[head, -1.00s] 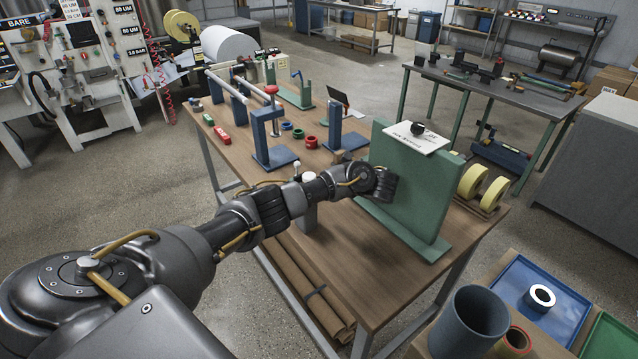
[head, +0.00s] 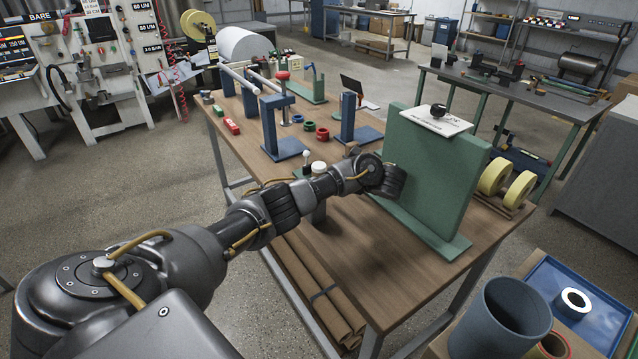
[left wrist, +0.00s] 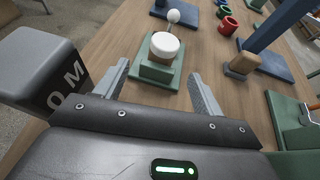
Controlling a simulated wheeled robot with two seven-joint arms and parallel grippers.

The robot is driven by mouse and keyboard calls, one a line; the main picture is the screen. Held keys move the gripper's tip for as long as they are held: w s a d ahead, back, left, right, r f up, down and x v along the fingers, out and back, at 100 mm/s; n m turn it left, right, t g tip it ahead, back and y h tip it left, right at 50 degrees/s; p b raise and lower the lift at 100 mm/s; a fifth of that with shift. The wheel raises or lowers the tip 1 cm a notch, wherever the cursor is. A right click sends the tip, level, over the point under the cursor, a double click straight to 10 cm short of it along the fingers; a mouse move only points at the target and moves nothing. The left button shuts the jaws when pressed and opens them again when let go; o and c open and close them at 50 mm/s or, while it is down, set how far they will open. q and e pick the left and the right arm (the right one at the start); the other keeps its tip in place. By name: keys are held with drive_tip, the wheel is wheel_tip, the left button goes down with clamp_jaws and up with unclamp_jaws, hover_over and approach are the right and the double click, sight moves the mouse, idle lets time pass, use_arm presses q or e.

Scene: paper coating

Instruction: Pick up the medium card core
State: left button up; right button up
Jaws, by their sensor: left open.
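Which piece is the medium card core I cannot tell for sure. My left gripper (left wrist: 160,70) is open and empty over the bench. A green block with a white round top (left wrist: 165,46) shows between and beyond its fingers; the tan cylinder is further right. In the head view, the arm's end hides my left fingers. My right gripper is out of view.
A tall green panel (head: 435,175) stands right of my left arm on the wooden bench (head: 375,275). Blue stands (head: 362,135) are behind. A grey block (left wrist: 40,65) is close on the wrist view's left. A blue tube (head: 500,325) and blue tray (head: 545,275) are at lower right.

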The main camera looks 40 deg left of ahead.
use_arm(q)
drive_tip(key=shift+x, duration=1.4)
drive_tip(key=x, duration=0.4)
drive_tip(key=shift+w+a, duration=0.35)
drive_tip(key=shift+w, duration=0.05)
drive_tip(key=shift+r, duration=0.1)
drive_tip(key=c, duration=1.1)
